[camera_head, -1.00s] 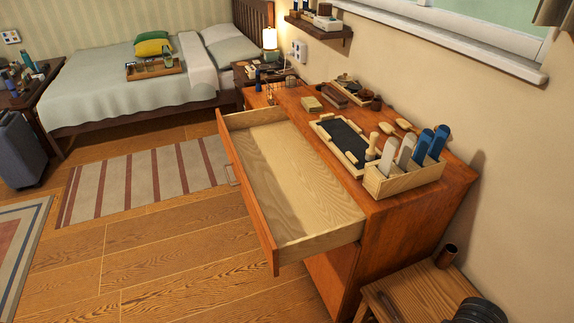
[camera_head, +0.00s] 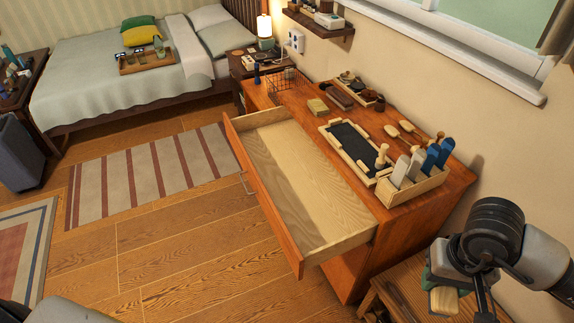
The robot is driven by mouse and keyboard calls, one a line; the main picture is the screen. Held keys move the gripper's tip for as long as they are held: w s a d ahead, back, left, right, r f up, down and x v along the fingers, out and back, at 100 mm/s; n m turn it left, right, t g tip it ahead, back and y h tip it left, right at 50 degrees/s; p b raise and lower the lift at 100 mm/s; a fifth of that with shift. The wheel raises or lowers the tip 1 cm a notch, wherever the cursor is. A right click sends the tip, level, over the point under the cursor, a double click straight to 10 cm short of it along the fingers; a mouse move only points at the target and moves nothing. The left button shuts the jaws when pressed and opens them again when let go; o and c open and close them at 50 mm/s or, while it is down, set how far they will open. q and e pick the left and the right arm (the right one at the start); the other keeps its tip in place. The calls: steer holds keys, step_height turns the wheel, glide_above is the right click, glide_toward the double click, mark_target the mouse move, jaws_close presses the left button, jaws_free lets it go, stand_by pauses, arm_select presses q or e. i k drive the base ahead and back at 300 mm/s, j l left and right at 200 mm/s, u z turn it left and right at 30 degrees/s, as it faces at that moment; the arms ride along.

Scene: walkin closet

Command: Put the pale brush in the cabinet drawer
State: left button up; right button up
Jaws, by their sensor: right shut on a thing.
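The cabinet drawer (camera_head: 325,205) is pulled well out of the orange-brown cabinet (camera_head: 420,211), and its pale wooden inside looks empty. My right gripper (camera_head: 440,282) is at the lower right, above the stool and outside the drawer, to its right. It is shut on a pale tan thing, which looks like the pale brush (camera_head: 445,301). Most of this thing is hidden by the gripper, so its full shape cannot be told. My left gripper is not in view.
On the cabinet top are a dark-panelled tray (camera_head: 352,146), a wooden box (camera_head: 410,188) of blue and white upright items, small wooden brushes (camera_head: 391,130) and a wire basket (camera_head: 287,84). A wooden stool (camera_head: 400,290) stands at the cabinet's right.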

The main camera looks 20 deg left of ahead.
mark_target(286, 167)
steer(key=i+j, duration=0.15)
steer(key=j, duration=0.2)
steer(key=i+j, duration=0.15)
steer(key=j, duration=0.25)
steer(key=i+j, duration=0.15)
steer(key=j, duration=0.2)
steer(key=i+j, duration=0.15)
steer(key=j, duration=0.2)
steer(key=i+j, duration=0.15)
steer(key=j, duration=0.2)
steer(key=i+j, duration=0.25)
steer(key=i, duration=0.2)
steer(key=i+j, duration=0.2)
steer(key=i, duration=0.3)
